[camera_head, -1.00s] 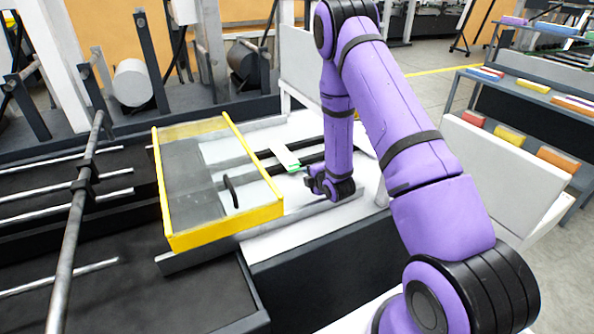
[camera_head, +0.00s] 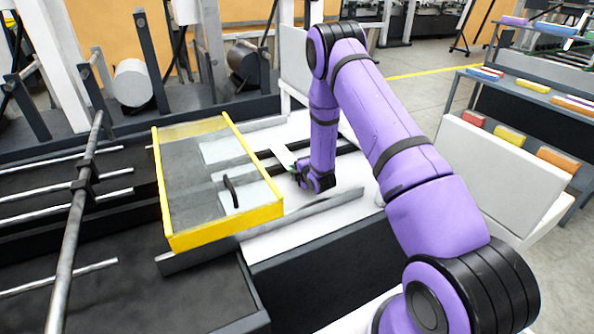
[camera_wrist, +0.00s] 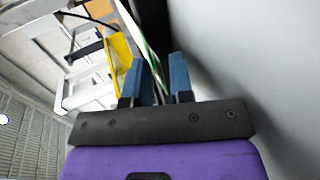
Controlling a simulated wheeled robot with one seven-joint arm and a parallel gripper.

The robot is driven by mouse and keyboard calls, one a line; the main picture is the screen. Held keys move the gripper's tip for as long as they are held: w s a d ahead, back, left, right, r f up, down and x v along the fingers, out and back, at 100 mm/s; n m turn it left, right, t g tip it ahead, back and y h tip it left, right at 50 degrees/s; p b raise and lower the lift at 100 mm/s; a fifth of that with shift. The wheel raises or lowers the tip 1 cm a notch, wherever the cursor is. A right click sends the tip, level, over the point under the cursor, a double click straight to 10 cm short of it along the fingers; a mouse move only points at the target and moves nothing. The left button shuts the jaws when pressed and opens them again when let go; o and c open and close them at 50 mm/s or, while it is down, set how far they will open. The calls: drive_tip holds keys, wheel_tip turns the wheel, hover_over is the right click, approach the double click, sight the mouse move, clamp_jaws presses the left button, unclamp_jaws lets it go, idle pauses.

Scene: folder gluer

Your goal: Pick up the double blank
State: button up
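My gripper (camera_head: 302,178) is low over the white machine bed, just right of the yellow-framed guard. In the wrist view its two blue fingers (camera_wrist: 158,66) stand apart. A thin white strip with a green edge, seen edge-on, which looks like the double blank (camera_wrist: 146,45), runs down from the top toward the gap between them. Contact with either finger cannot be told. Pale blanks (camera_head: 222,150) lie under the guard.
The yellow-framed guard (camera_head: 226,222) with a black handle stands close left of my gripper. A metal rail (camera_head: 320,207) runs along the bed's front. Dark bars cross the bed beside my wrist. A shelf with coloured boxes (camera_head: 520,83) stands at the right.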

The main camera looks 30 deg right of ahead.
drive_tip(key=shift+w, duration=0.1)
clamp_jaws()
idle(0.3)
wheel_tip(320, 180, up, 2)
drive_tip(key=shift+r, duration=0.2)
drive_tip(key=f+v, duration=0.1)
drive_tip(key=v, duration=1.4)
